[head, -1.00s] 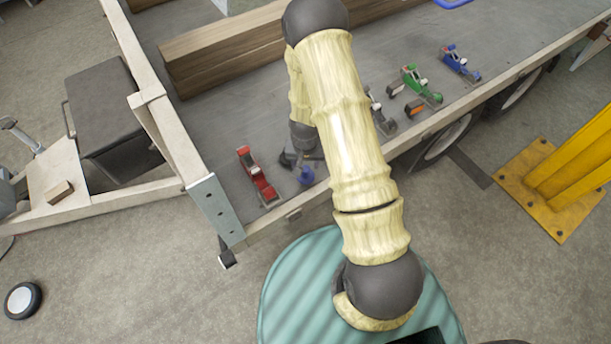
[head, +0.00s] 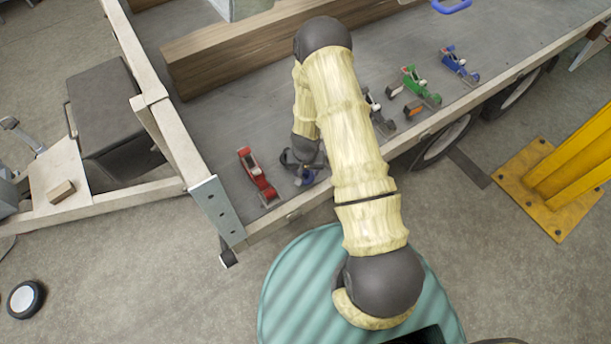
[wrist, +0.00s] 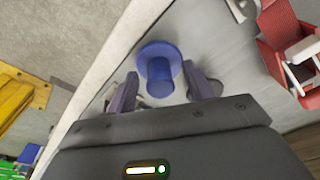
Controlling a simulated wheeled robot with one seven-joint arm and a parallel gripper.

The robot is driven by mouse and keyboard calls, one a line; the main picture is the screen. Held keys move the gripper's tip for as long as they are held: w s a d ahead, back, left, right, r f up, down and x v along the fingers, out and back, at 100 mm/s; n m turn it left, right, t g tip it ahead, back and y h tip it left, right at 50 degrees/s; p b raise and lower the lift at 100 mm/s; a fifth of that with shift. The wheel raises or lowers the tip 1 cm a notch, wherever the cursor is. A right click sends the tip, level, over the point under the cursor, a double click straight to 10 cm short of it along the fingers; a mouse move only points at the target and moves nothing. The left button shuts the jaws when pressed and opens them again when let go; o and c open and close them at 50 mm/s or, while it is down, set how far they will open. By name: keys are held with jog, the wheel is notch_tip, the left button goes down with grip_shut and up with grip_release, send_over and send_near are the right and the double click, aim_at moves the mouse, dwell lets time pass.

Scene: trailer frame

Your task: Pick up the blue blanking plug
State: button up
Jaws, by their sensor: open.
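The blue blanking plug (wrist: 159,66) has a round flange and a narrower stem. In the wrist view it sits between the two open fingers of my gripper (wrist: 164,92), with a gap showing on the finger sides. In the head view the plug (head: 308,178) is on the grey trailer deck near its front edge, partly covered by my gripper (head: 300,168), which is low over it. Whether the fingers touch the plug cannot be told.
A red ratchet clamp (head: 258,178) lies just left of the plug and also shows in the wrist view (wrist: 290,45). A green clamp (head: 418,86) and a blue clamp (head: 460,64) lie farther right. Wooden beams (head: 235,58) lie behind. The trailer's edge rail (head: 290,215) runs in front.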

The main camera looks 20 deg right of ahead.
dwell(0.5)
grip_shut()
notch_tip(320, 180, up, 10)
jog(key=shift+r+b, duration=0.1)
jog(key=shift+b, duration=0.5)
dwell(0.5)
